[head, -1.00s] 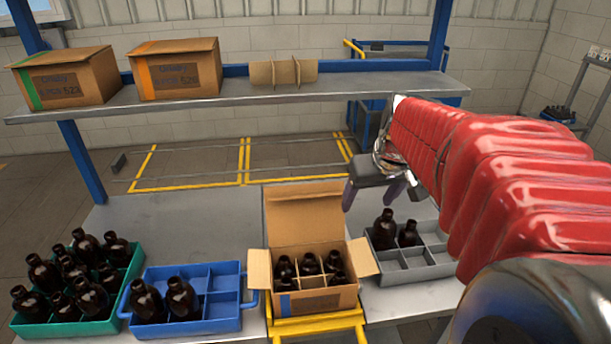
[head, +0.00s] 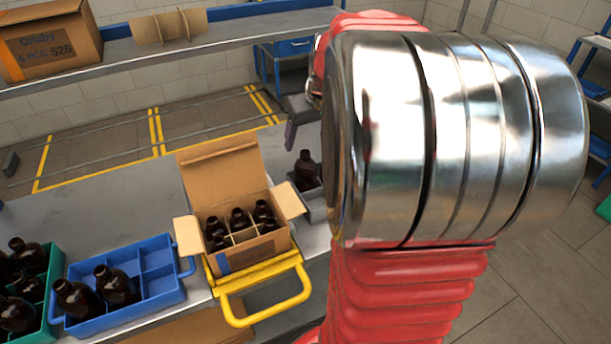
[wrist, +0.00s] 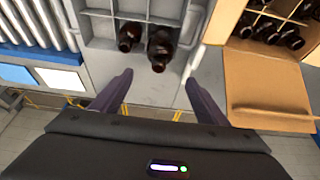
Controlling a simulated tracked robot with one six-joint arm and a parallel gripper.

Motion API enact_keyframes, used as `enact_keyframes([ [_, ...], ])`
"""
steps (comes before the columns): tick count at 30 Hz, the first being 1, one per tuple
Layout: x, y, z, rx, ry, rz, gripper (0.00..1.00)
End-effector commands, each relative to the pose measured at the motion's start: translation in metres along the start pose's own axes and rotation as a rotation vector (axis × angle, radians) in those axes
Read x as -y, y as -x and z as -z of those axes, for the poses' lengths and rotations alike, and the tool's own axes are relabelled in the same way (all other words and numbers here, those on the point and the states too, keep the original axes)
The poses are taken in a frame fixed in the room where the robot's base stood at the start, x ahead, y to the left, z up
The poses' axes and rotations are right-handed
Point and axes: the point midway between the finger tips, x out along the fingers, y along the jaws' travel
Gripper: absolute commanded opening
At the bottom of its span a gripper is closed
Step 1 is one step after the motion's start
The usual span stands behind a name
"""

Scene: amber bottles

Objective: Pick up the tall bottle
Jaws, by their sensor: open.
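The tall bottle (head: 306,168) is dark brown and stands in the grey divided tray (head: 315,211), right of the cardboard box. In the wrist view the tall bottle (wrist: 160,48) is the larger of two in the tray (wrist: 101,58); a smaller bottle (wrist: 130,36) stands to its left. In the head view my arm hides the smaller bottle and most of the tray. My gripper (wrist: 158,82) is open and empty, its fingers apart from the bottle, which lies ahead between their lines. In the head view only part of my gripper (head: 291,134) shows, beyond the bottle.
An open cardboard box (head: 282,241) with several bottles sits beside the tray on a yellow stand (head: 262,306); its raised flap (wrist: 266,85) is near my right finger. A blue crate (head: 156,259) and a green crate (head: 54,262) hold bottles. A shelf (head: 110,60) spans above.

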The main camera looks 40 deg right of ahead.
Motion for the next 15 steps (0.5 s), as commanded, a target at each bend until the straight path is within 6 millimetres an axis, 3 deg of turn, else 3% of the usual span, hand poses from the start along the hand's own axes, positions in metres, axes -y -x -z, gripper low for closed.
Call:
enact_keyframes([
  [9, 0.0, -0.049, -0.001, 0.004, 0.001, 0.002, 0.68],
  [15, 0.0, -0.062, -0.001, 0.001, 0.0, 0.001, 0.68],
])
